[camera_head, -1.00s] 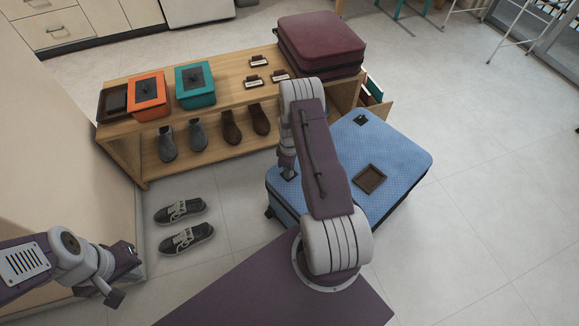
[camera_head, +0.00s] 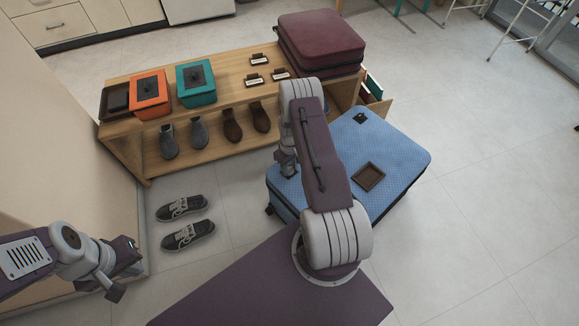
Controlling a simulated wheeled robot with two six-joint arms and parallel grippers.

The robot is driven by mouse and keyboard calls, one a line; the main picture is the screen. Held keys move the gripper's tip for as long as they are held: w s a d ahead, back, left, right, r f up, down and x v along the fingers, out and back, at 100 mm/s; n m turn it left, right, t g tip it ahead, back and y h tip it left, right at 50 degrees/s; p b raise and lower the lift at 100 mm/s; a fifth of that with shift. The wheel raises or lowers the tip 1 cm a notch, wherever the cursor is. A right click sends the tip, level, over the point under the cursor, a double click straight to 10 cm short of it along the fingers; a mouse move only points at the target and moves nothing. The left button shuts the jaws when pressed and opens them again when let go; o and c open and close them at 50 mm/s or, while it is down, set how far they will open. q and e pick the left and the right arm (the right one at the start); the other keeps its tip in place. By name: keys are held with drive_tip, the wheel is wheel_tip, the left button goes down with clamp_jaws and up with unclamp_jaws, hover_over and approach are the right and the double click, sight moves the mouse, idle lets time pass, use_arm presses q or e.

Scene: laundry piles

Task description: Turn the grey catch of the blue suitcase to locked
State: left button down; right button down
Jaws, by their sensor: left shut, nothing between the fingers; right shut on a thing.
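The blue suitcase (camera_head: 395,155) lies flat on the floor in the head view, right of centre. My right arm crosses in front of it. My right gripper (camera_head: 289,174) is low at the suitcase's upper left corner, mostly hidden by its own wrist. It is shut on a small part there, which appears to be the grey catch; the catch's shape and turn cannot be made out. A dark fitting (camera_head: 360,119) and a brown square tray (camera_head: 368,176) are on the suitcase top. My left gripper (camera_head: 138,258) is shut and empty at the lower left, far from the suitcase.
A wooden bench (camera_head: 226,86) behind holds an orange box (camera_head: 150,97), a teal box (camera_head: 196,85), small labelled stands and a maroon suitcase (camera_head: 320,38). Boots stand on its lower shelf. Sneakers (camera_head: 187,235) lie on the floor. The floor at right is clear.

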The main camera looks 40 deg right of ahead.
sight(289, 169)
idle(0.3)
drive_tip(key=c, duration=1)
unclamp_jaws()
drive_tip(key=shift+o, duration=0.2)
wheel_tip(289, 169, up, 9)
drive_tip(key=p, duration=0.3)
drive_tip(key=shift+p, duration=0.4)
